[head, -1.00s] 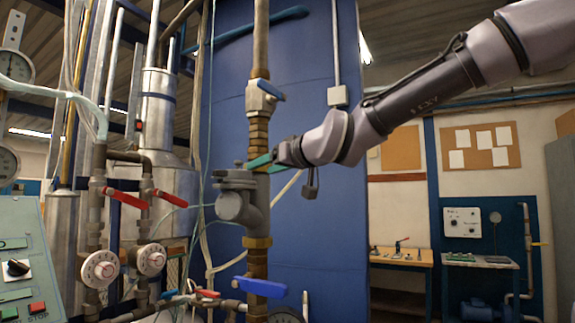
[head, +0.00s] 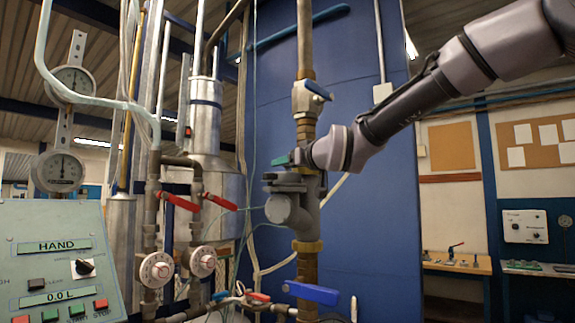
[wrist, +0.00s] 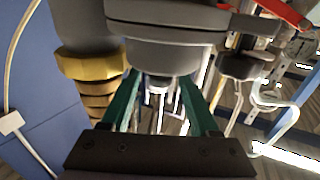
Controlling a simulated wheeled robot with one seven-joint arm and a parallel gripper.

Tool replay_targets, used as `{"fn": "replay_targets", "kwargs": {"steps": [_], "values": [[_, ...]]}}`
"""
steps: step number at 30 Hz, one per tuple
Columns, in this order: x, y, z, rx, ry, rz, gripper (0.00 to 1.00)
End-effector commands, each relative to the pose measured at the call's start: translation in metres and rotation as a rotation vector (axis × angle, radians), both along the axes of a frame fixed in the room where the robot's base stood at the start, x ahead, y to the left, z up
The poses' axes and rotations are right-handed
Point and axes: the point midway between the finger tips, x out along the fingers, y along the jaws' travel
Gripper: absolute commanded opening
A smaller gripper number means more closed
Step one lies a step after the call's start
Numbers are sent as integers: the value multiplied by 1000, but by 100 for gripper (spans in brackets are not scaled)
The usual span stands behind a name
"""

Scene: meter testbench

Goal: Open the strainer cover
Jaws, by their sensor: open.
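The grey strainer (head: 290,208) sits on the vertical brown pipe in the head view. Its cover appears to be the flat grey disc on top (head: 284,187). In the wrist view, grey round plates (wrist: 165,25) at the top seem to be the same part. My gripper (head: 280,160) has green fingers and is just above the disc in the head view. In the wrist view, my gripper (wrist: 158,85) has its fingers apart, with a small grey metal piece showing between or behind them. I cannot tell whether they touch anything.
A valve with a blue handle (head: 318,90) is above on the pipe, and a blue lever (head: 312,293) is below. Red-handled valves (head: 178,201) and dials stand left. A control panel (head: 60,262) is at lower left. A blue tank wall (head: 375,200) stands behind.

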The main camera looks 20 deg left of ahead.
Motion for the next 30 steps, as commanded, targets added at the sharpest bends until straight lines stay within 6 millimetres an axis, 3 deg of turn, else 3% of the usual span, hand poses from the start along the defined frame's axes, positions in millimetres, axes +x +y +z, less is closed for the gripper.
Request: {"fn": "replay_targets", "kwargs": {"steps": [10, 11, 15, 30], "values": [[4, 3, 0, 0, 0, 0, 61], [4, 3, 0, 0, 0, 0, 54], [4, 3, 0, 0, 0, 0, 0], [4, 3, 0, 0, 0, 0, 0]]}}
